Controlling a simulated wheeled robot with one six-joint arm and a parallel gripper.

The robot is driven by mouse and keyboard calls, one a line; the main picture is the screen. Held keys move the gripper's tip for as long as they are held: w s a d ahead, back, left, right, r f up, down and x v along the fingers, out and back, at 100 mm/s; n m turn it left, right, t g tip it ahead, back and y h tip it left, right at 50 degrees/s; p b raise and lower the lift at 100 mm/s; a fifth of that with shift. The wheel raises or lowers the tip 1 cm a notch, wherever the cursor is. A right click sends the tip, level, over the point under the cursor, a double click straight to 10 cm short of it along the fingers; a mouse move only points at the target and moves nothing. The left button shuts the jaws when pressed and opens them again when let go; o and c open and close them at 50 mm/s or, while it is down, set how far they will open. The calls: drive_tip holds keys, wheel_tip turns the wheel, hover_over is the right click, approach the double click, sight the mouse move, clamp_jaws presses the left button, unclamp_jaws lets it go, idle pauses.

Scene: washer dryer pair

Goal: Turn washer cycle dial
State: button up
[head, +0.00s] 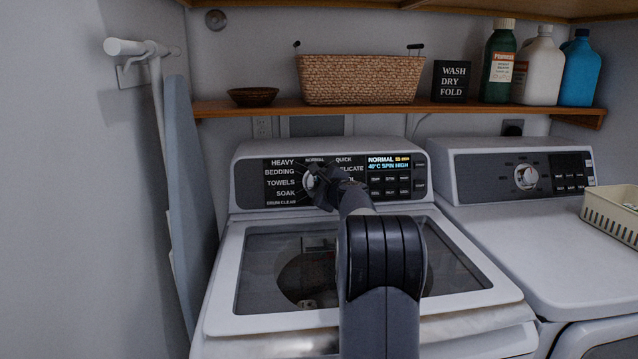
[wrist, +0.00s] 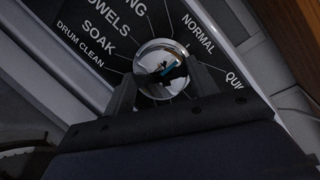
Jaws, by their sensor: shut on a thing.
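The washer cycle dial (head: 310,181) is a round chrome knob on the black control panel of the left machine, the washer (head: 216,303). Cycle names such as HEAVY, BEDDING, TOWELS, SOAK and DRUM CLEAN ring it. The lit display (head: 389,162) reads NORMAL. In the wrist view the dial (wrist: 160,62) shows shiny between my two dark fingers. My gripper (wrist: 162,84) is shut on the dial, with one finger on each side. In the head view my gripper (head: 322,184) and arm cover the dial's right part and some labels.
The dryer (head: 560,235) stands to the right with its own dial (head: 526,177) and a cream basket (head: 612,214) on top. A wooden shelf (head: 300,106) above holds a wicker basket (head: 360,79) and bottles. An ironing board (head: 190,190) leans at the left wall.

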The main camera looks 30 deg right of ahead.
idle(0.5)
drive_tip(key=o, duration=1)
drive_tip(key=shift+s, duration=0.1)
drive_tip(key=b+v, duration=0.2)
drive_tip(key=v, duration=0.8)
drive_tip(key=shift+s, duration=0.3)
drive_tip(key=shift+a+r, duration=0.1)
drive_tip(key=p+x, duration=0.2)
drive_tip(key=x, duration=0.8)
drive_tip(key=shift+w, duration=0.4)
drive_tip(key=shift+s, duration=0.1)
